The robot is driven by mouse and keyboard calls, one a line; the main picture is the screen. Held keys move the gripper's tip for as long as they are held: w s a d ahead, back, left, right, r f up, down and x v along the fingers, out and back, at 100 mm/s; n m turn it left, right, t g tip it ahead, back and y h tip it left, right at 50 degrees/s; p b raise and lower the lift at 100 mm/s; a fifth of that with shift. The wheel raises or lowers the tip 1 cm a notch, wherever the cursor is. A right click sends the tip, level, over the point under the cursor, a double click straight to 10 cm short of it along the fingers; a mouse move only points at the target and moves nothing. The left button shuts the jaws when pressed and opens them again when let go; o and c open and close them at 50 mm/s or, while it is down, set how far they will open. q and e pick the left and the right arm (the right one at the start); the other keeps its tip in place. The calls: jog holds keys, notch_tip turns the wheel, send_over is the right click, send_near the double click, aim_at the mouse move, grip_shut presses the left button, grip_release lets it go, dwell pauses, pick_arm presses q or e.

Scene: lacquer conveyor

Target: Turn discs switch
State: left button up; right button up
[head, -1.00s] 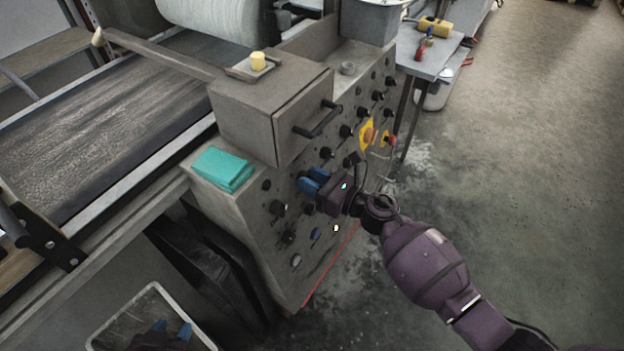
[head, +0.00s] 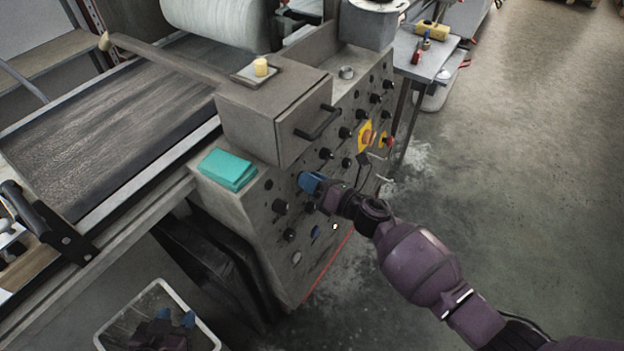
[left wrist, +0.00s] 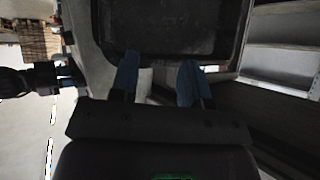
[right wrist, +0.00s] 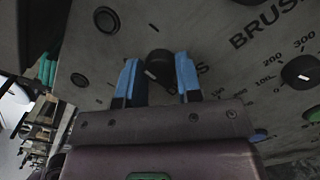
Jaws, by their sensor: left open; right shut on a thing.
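The discs switch (right wrist: 159,66) is a black knob with a pale mark, on the grey control panel (right wrist: 225,85). In the right wrist view it sits between the blue fingertips of my right gripper (right wrist: 156,60). The printed label beside it is partly hidden, with only its end letters readable. In the head view my right gripper (head: 312,182) reaches the panel's left half, and its fingers hide the knob. My left gripper (head: 176,317) is open and empty, low at the bottom left, away from the panel. Its parted fingers (left wrist: 158,65) show in the left wrist view.
More black knobs surround the switch, including a scaled one (right wrist: 300,72). A teal stack (head: 227,169) lies on the ledge. A pale-rimmed bin (head: 112,322) is below my left gripper. The floor at right is clear.

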jog(key=m, duration=0.2)
jog(key=m+p, duration=0.1)
jog(key=shift+r+m+h, duration=0.2)
jog(key=shift+m+h, duration=0.1)
jog(key=shift+m, duration=0.1)
jog(key=shift+f+m+p, duration=0.1)
jog(key=shift+m+p, duration=0.55)
jog(key=shift+m, duration=0.25)
jog(key=shift+m+t, duration=0.3)
jog(key=shift+f+h, duration=0.1)
jog(key=shift+h, duration=0.2)
jog(key=o, duration=0.9)
jog(key=p+v, duration=0.1)
jog(key=v, duration=1)
jog(key=shift+m, duration=0.3)
